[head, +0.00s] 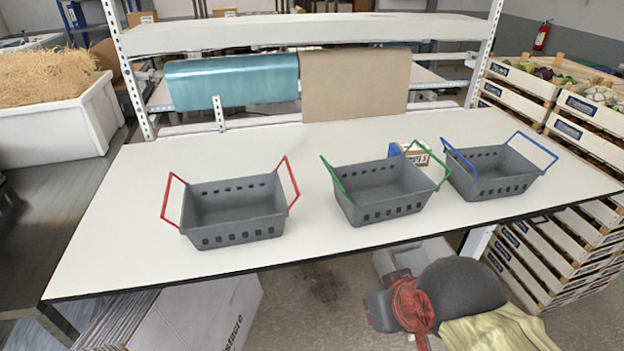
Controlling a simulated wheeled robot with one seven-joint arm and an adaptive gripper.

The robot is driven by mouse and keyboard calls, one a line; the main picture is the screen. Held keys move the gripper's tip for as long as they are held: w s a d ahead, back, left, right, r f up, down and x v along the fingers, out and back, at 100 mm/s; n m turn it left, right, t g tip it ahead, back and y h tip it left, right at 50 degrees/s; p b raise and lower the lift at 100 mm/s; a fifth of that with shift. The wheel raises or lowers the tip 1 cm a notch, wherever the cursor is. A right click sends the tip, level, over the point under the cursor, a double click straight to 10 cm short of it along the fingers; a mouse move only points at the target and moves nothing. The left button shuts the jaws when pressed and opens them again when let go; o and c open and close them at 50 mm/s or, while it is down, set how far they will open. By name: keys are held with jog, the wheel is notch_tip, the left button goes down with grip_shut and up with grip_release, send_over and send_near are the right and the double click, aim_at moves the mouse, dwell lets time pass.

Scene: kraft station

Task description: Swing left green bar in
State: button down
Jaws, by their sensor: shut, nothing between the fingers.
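The grey basket with green bars (382,212) stands upright and empty in the middle of the white table. Its left green bar (333,174) is tilted up and outward, beyond the left rim. Its right green bar (433,158) is likewise raised and leans out over the right side. The two bars are well apart and the basket's opening between them is clear. My gripper is not in view.
A basket with red bars (235,232) stands to the left, and one with blue bars (497,187) close on the right. A small box (411,152) sits behind the green-barred basket. The white table (130,240) is clear in front. A rack with paper rolls (355,82) stands behind.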

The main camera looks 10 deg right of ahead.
jog(key=w+a+f+n+t+h, duration=0.1)
jog(key=w+a+f+n+t, duration=0.1)
jog(key=w+n+t, duration=0.5)
jog(key=w+a+f+n+t+h, duration=0.1)
jog(key=w+n+t, duration=0.5)
jog(key=w+n, duration=1)
jog(key=w+a+f, duration=0.1)
jog(key=w+f, duration=0.1)
jog(key=w, duration=0.4)
jog(key=shift+f+t, duration=0.2)
jog(key=shift+t, duration=0.2)
